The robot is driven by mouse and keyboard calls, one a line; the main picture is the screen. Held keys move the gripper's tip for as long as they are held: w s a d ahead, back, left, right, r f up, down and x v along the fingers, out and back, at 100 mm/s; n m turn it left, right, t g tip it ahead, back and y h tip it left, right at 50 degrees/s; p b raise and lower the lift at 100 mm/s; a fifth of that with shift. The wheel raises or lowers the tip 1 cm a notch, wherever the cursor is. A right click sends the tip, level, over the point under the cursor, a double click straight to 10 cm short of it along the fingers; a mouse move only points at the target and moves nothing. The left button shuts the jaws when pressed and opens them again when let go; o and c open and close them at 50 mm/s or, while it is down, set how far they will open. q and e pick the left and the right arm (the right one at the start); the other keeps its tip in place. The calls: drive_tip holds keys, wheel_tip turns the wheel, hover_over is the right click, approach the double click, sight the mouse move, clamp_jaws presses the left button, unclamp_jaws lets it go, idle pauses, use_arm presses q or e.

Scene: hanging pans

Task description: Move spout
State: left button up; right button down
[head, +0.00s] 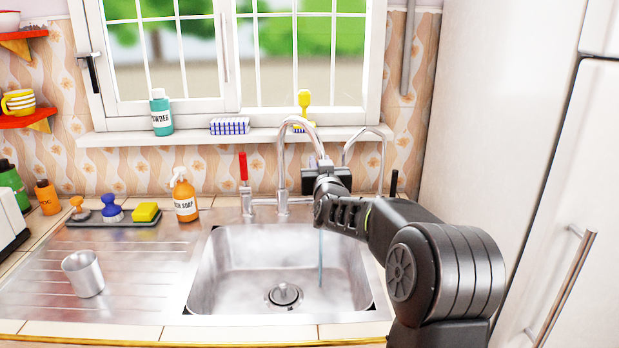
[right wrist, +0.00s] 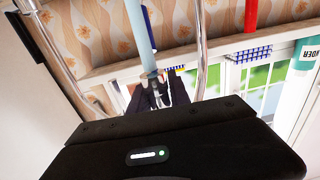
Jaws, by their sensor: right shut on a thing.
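The metal spout (head: 283,160) of the tap rises behind the sink and arcs over to the right. My right gripper (head: 320,163) is at the spout's downturned end. In the right wrist view, my right gripper's dark fingers (right wrist: 155,97) are closed around the spout's end, which they partly hide. A pale blue stream of water (head: 321,262) runs from there into the basin (head: 238,262), right of the drain (head: 284,294). The stream also shows in the right wrist view (right wrist: 139,32). The red tap handle (head: 243,167) stands upright left of the spout. My left gripper is not in view.
A second thin curved pipe (head: 382,160) stands right of the spout. The windowsill (head: 232,135) behind holds a powder bottle (head: 160,113) and a checked sponge (head: 230,126). A soap bottle (head: 184,196) and a metal cup (head: 83,274) stand left. A tall white cabinet (head: 480,110) bounds the right.

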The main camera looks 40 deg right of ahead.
drive_tip(key=shift+w+d+r+b, duration=0.1)
drive_tip(key=shift+d+b, duration=0.25)
drive_tip(key=shift+d, duration=0.35)
drive_tip(key=c, duration=1.3)
unclamp_jaws()
drive_tip(key=shift+w, duration=0.1)
drive_tip(key=shift+o, duration=0.2)
drive_tip(key=shift+a, duration=0.1)
drive_tip(key=v, duration=0.7)
drive_tip(key=shift+s+a, duration=0.2)
drive_tip(key=shift+s, duration=0.2)
